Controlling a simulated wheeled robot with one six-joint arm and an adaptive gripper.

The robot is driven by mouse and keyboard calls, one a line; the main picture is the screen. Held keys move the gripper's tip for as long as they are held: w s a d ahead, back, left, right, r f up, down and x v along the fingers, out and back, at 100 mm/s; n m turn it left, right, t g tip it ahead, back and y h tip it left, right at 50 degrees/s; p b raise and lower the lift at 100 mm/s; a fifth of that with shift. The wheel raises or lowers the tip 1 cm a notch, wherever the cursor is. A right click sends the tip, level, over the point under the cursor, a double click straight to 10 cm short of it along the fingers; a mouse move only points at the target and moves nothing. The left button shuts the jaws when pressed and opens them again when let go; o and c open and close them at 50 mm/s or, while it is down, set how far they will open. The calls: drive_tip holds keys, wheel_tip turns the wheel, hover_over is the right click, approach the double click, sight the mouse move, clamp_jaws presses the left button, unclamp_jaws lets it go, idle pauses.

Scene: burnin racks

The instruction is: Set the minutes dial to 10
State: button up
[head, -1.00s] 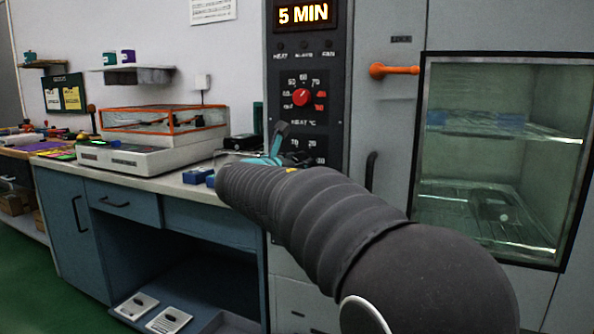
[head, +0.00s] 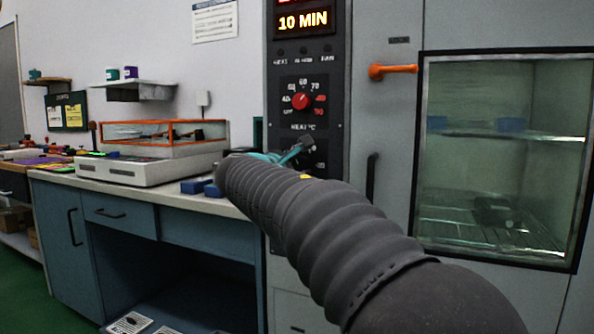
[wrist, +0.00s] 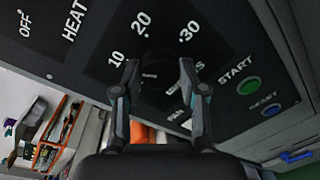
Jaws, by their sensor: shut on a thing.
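The minutes dial (wrist: 158,76) is a dark knob in the wrist view, mostly hidden in shadow between my fingers. The numbers 10, 20 and 30 are printed around it; where its pointer sits cannot be made out. My gripper (wrist: 160,88) is shut on the dial, one finger on each side. In the head view my gripper (head: 300,150) is at the panel below the heat dial (head: 301,101), and my arm hides much of the minutes dial. The display (head: 303,21) reads 10 MIN.
A green START button (wrist: 249,86) and a blue RESET button (wrist: 271,109) lie right of the dial in the wrist view. An orange handle (head: 393,71) and a glass-fronted chamber (head: 437,180) stand at the right. A bench (head: 125,187) stands at the left.

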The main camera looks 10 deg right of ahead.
idle(0.4)
drive_tip(key=o, duration=1.1)
drive_tip(key=shift+o, duration=0.2)
drive_tip(key=v, duration=1.2)
